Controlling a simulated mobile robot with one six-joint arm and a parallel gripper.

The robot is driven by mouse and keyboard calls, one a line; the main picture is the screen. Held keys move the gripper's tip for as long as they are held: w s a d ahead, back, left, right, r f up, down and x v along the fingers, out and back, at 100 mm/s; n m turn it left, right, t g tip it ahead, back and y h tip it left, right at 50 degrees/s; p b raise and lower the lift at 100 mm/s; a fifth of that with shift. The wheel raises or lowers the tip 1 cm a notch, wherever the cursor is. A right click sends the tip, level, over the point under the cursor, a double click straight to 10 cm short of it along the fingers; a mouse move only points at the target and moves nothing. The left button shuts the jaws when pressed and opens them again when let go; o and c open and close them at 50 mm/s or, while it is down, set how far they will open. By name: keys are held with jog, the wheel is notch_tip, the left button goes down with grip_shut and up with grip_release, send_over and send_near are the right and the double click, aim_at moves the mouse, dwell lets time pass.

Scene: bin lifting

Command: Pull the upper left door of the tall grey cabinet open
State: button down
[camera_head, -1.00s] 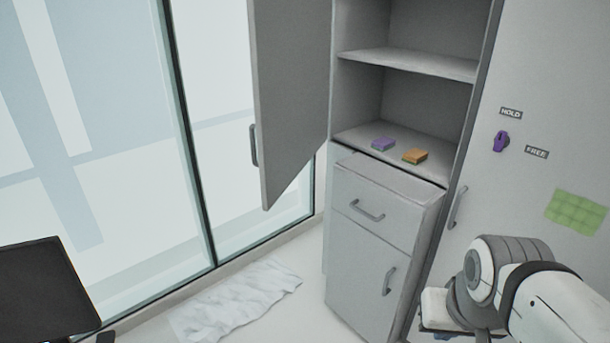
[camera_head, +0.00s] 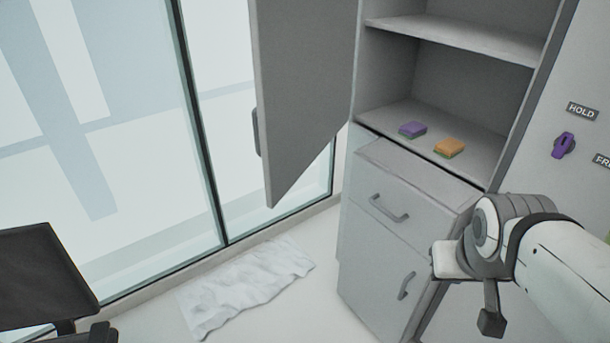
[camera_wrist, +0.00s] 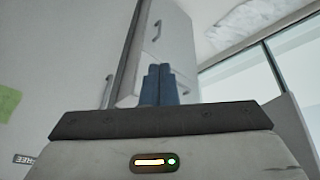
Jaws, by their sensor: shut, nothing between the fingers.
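The tall grey cabinet (camera_head: 349,185) stands right of the middle in the head view. Its upper left door (camera_head: 305,90) stands wide open, swung out to the left, with its handle (camera_head: 256,132) on the free edge. The open upper part shows shelves. My arm is at the lower right of the head view, apart from the door. In the wrist view my gripper (camera_wrist: 159,72) shows blue fingers close together and nothing between them. It is clear of the door handle; the fingertips are hard to make out in the head view.
A purple sponge (camera_head: 412,130) and an orange sponge (camera_head: 449,148) lie on the lower shelf. A drawer (camera_head: 410,200) and a lower door (camera_head: 385,275) are shut. A purple knob (camera_head: 564,145) is at right. A crumpled white sheet (camera_head: 250,285) lies on the floor by the glass wall.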

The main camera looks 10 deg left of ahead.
jog(key=w+n+t+b, duration=0.2)
jog(key=w+n+t, duration=0.4)
jog(key=w, duration=0.9)
jog(key=w+a+f+n+t+y+b, duration=0.1)
jog(key=w+a+f+n+t+y, duration=0.15)
jog(key=w+a+n+y, duration=0.5)
jog(key=n+g+y+b, duration=0.3)
jog(key=n+g+y, duration=0.7)
jog(key=n, duration=0.9)
send_near(275, 191)
jog(key=shift+m+t+y, duration=0.25)
jog(key=shift+t+y, duration=0.1)
jog(key=shift+t, duration=0.1)
jog(key=p+x, duration=0.1)
jog(key=x, duration=0.1)
jog(key=p+x, duration=0.4)
jog(key=shift+s+f, duration=0.15)
jog(key=shift+f, duration=0.2)
jog(key=shift+a+f, duration=0.1)
jog(key=shift+a, duration=0.4)
